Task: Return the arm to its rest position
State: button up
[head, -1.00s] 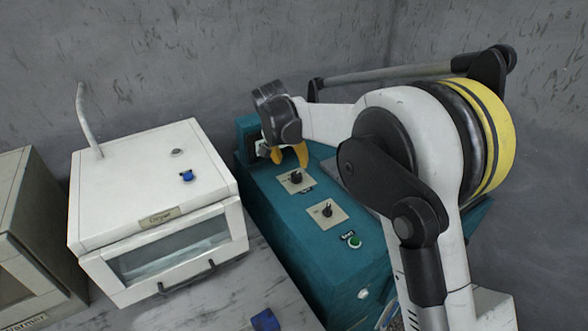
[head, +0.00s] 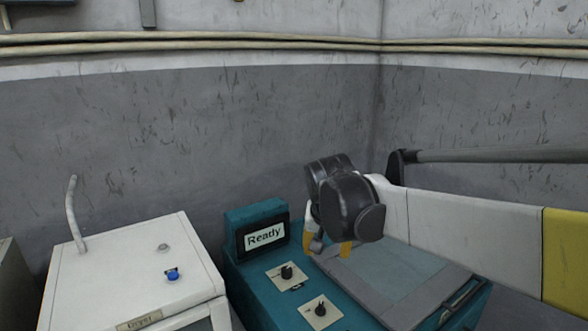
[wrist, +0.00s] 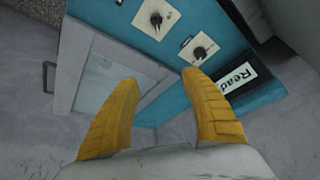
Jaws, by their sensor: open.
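My gripper (head: 328,245) has yellow fingers and hangs above the teal machine (head: 255,297), just right of its "Ready" display (head: 264,236). In the wrist view the two fingers (wrist: 165,110) are spread apart with nothing between them. The teal machine shows beyond them, with its grey lid panel (wrist: 97,80) behind the left finger and the "Ready" display (wrist: 236,79) by the right finger. My arm reaches in from the right side of the head view.
Two black knobs (head: 287,272) (head: 321,309) sit on pale plates on the teal machine. A white dryer box (head: 130,275) with a blue knob (head: 172,274) and a bent pipe (head: 75,215) stands to the left. Grey walls close off the back.

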jog(key=s+d+f+n+t, duration=0.1)
jog(key=s+d, duration=0.4)
jog(key=s, duration=0.7)
jog(key=s+d+f+t, duration=0.1)
jog(key=s+d+f, duration=0.2)
jog(key=s, duration=0.9)
jog(key=d, duration=0.3)
jog(key=shift+d+f+n+y, duration=0.2)
jog(key=shift+d+n+y, duration=0.1)
jog(key=shift+n+y, duration=0.1)
